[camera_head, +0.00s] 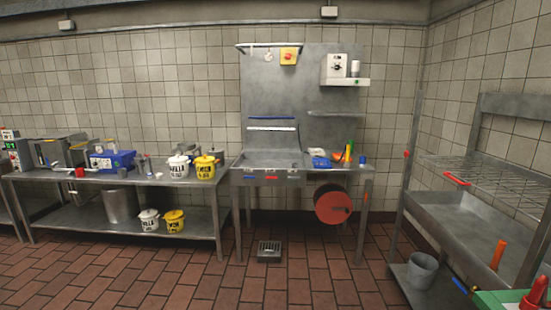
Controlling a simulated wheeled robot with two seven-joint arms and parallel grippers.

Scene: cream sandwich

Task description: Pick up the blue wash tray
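Two blue things could be the blue wash tray, and I cannot tell which one it is. A small blue tray-like object (320,161) lies on the middle steel bench, right of its sunken basin. A larger blue container (113,161) stands on the left steel table among grey equipment. Both are far off and small in the head view. Neither of my grippers is in view.
The middle bench (352,173) also holds orange, yellow and green items. White and yellow buckets (204,167) stand on the left table. A steel sink rack (455,215) fills the right side. The tiled floor ahead is mostly clear, except a small grey floor unit (269,251).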

